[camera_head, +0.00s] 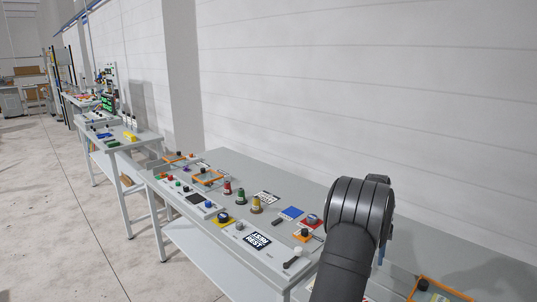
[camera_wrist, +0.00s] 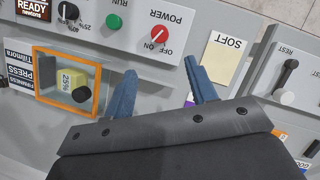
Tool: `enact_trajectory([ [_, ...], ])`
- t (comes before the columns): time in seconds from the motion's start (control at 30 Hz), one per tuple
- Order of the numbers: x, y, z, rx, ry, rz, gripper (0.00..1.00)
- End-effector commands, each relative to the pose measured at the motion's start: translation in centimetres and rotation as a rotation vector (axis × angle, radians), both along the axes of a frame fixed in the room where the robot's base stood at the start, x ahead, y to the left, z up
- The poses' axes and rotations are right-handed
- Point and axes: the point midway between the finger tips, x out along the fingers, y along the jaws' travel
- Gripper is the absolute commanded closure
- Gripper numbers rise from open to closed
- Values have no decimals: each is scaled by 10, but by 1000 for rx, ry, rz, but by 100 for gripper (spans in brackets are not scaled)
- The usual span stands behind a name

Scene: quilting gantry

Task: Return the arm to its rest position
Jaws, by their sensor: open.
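My gripper (camera_wrist: 160,68) shows in the wrist view as two blue fingers set wide apart, with nothing between them. It is over a grey control panel (camera_wrist: 190,47), and I cannot tell how high above it. In the head view my dark arm rises at the right of the near table (camera_head: 310,197) and hides most of the gripper; only a bit of blue shows beside the arm. No rest position is marked that I can tell, though the word REST is printed beside a dark lever (camera_wrist: 287,75) in the wrist view.
Near the fingers are a red power knob (camera_wrist: 160,34), a green RUN button (camera_wrist: 114,21), an orange-framed window (camera_wrist: 97,90) and a SOFT card (camera_wrist: 222,58). Thread spools (camera_head: 240,196) stand on the table. A white wall (camera_head: 400,80) runs behind; open floor (camera_head: 50,200) lies left.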

Motion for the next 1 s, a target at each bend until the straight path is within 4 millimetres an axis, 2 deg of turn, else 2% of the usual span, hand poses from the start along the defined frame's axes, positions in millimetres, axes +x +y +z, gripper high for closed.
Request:
enact_trajectory([
  [0.7,-54,15,-133,1,3,0,48],
  [1.0,-51,18,-129,-1,0,351,48],
])
